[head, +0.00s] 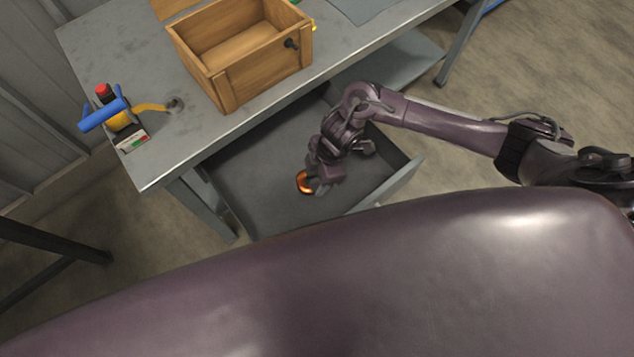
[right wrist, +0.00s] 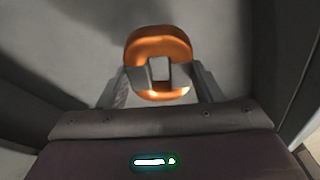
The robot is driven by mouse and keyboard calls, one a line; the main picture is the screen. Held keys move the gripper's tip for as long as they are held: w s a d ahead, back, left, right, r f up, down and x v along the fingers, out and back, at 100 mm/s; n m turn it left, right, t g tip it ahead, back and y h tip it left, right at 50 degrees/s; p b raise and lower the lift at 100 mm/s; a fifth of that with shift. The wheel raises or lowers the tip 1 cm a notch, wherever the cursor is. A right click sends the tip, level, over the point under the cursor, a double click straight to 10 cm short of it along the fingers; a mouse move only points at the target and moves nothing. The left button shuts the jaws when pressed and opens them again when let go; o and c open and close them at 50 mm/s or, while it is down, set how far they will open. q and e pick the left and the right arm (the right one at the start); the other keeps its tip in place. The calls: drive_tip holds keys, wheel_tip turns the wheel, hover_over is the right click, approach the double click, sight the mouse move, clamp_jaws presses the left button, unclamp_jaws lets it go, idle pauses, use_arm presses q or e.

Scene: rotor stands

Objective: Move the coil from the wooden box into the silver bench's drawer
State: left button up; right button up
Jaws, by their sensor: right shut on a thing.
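The coil (head: 304,182) is a small copper-orange piece held at the tip of my right gripper (head: 313,181). In the right wrist view the coil (right wrist: 158,47) sits between the two fingers of the right gripper (right wrist: 160,78), which are shut on it. The gripper and coil are over the pulled-out drawer (head: 262,190) of the silver bench (head: 190,132). I cannot tell whether the coil touches the drawer floor. The wooden box (head: 262,88) stands open on the bench top, and the part of its inside that shows is empty. My left gripper is not in view.
A blue-handled tool with a red knob (head: 104,113) and a yellow hose stands at the bench's left corner. The drawer's front panel (head: 385,187) stands out from the bench. The visible drawer floor is bare.

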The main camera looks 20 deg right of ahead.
sight(317, 184)
drive_tip(key=shift+f+b, duration=0.4)
drive_tip(key=shift+f, duration=2.1)
drive_tip(key=shift+f, duration=0.2)
drive_tip(key=o, duration=1.2)
drive_tip(key=shift+d+r, duration=0.1)
drive_tip(key=shift+r, duration=0.45)
drive_tip(key=p+v, duration=0.2)
drive_tip(key=v, duration=0.9)
drive_tip(key=shift+d+r, duration=0.1)
drive_tip(key=shift+r, duration=0.1)
